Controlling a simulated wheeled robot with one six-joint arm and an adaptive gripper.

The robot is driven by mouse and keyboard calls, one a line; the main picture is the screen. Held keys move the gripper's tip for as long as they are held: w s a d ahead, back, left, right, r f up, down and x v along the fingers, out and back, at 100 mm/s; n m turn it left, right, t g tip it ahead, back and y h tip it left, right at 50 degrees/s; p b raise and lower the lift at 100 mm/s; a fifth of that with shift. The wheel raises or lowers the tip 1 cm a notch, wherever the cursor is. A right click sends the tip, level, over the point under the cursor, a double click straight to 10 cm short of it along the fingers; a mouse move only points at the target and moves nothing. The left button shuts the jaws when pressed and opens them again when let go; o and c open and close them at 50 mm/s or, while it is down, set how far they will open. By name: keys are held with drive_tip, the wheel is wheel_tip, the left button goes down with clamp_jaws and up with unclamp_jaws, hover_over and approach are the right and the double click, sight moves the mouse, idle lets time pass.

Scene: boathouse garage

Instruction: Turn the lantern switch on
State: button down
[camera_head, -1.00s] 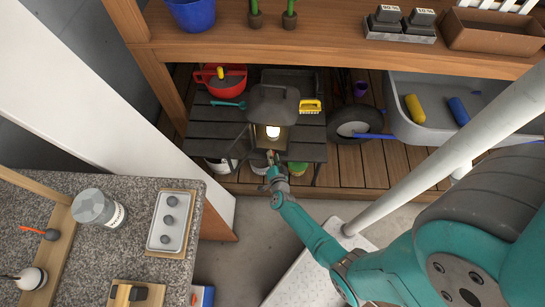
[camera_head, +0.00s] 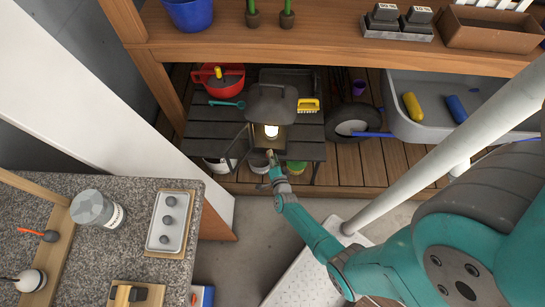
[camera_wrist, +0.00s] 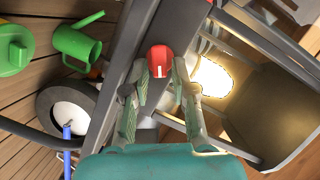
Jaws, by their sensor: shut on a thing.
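The dark lantern (camera_head: 271,104) stands on a dark slatted bench under the wooden shelf, and its bulb glows warm. In the wrist view the lantern's bright light (camera_wrist: 213,78) is just right of the fingers. A red switch knob (camera_wrist: 160,56) sits on a dark bar of the lantern, between my fingertips. My gripper (camera_wrist: 162,78) is shut on the red knob, one finger on each side of it. In the head view my gripper (camera_head: 271,158) is at the lantern's lower front, and the knob is too small to make out there.
A wheel (camera_head: 346,124) and a grey tub (camera_head: 440,128) lie to the right. A granite counter (camera_head: 60,165) is at left front. A green watering can (camera_wrist: 76,45) shows in the wrist view.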

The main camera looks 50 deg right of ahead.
drive_tip(key=c, duration=1.2)
unclamp_jaws()
drive_tip(key=shift+o, duration=0.2)
drive_tip(key=shift+n, duration=0.3)
